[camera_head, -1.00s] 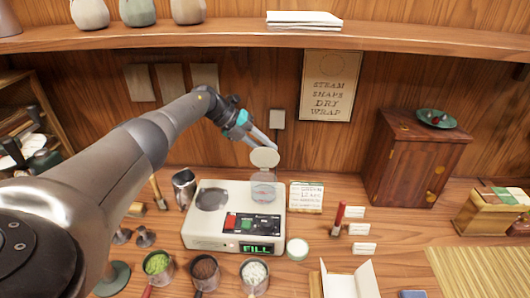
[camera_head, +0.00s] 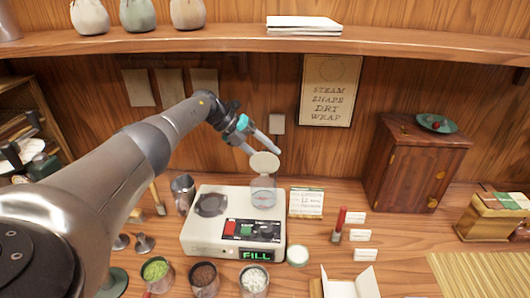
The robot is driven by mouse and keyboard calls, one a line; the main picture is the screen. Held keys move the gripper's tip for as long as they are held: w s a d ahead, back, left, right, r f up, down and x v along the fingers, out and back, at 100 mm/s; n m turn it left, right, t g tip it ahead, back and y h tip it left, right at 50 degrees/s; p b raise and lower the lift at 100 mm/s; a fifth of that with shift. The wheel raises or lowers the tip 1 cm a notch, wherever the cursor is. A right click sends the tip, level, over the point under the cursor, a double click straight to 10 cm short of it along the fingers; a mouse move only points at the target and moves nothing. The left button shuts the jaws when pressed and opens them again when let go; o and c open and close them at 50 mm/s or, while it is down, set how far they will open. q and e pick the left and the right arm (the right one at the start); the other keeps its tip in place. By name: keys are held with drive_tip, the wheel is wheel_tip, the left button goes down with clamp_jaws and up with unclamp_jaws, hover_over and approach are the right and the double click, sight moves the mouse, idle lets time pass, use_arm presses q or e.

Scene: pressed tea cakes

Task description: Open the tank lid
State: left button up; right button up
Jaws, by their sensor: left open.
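The clear tank (camera_head: 263,191) stands at the back right of the white machine (camera_head: 205,238). Its round beige lid (camera_head: 264,164) is raised and tilted up at the tank's top, with its broad face toward me. My left gripper (camera_head: 265,151) is just above and behind the lid, its two fingers spread apart with nothing between them. Whether a fingertip touches the lid is hard to tell. The machine's display (camera_head: 256,255) reads FILL in green. My right gripper is not in view.
A metal pitcher (camera_head: 183,193) stands left of the machine. Cups of green (camera_head: 157,272), brown and white material stand in front. A small card (camera_head: 306,202) and a red-handled tool (camera_head: 339,224) are to the right. A wooden cabinet (camera_head: 398,170) stands further right.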

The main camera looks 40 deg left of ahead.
use_arm(q)
drive_tip(key=v, duration=1.2)
drive_tip(key=shift+a, duration=0.1)
